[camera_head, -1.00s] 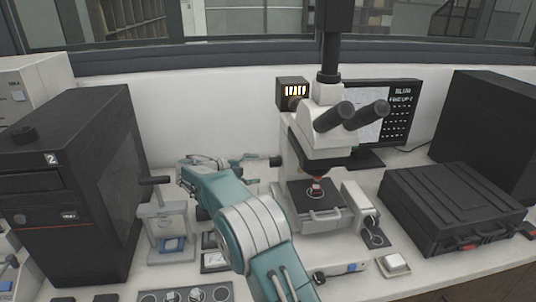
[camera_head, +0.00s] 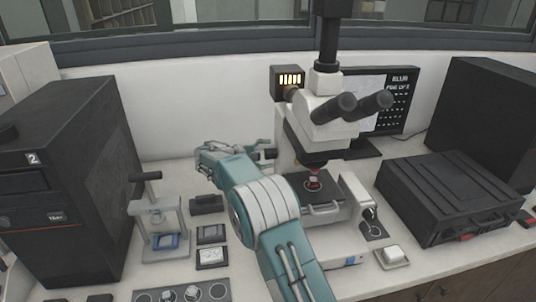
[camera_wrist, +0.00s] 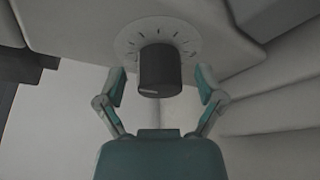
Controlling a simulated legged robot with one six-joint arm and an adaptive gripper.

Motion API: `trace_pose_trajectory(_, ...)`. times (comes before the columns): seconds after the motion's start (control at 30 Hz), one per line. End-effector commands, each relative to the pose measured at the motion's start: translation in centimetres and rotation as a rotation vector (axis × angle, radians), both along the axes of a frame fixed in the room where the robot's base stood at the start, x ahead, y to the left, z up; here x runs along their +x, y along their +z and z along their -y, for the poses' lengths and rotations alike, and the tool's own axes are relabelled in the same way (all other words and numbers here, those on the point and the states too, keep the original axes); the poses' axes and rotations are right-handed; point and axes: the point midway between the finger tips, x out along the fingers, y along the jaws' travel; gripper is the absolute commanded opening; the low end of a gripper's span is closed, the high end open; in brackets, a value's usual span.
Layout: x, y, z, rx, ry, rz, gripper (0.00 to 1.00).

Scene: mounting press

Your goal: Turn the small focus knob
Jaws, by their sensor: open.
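The dark focus knob (camera_wrist: 160,72) juts from a pale dial with tick marks on the microscope's side in the wrist view. My gripper (camera_wrist: 161,84) is open, with one finger on each side of the knob and a visible gap to it on both sides. I cannot tell how deep the knob sits between the fingers. In the head view the microscope (camera_head: 320,105) stands at the back of the bench, and my gripper (camera_head: 262,152) is at its left side. The knob is hard to make out there.
A mounting press (camera_head: 160,222) stands left of my arm, beside a large black machine (camera_head: 65,185). A black case (camera_head: 455,200) lies to the right of the microscope. Bare bench shows left of my gripper.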

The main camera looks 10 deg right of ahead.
Motion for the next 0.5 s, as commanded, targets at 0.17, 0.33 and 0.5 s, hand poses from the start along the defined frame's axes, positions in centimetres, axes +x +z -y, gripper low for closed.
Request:
trace_pose_trajectory(0.17, 0.04, -0.04, 0.14, 0.000, 0.000, 0.000, 0.87)
trace_pose_trajectory(0.33, 0.04, -0.04, 0.14, 0.000, 0.000, 0.000, 0.47)
trace_pose_trajectory(0.5, 0.02, -0.06, 0.19, 0.001, -0.001, 0.000, 0.05)
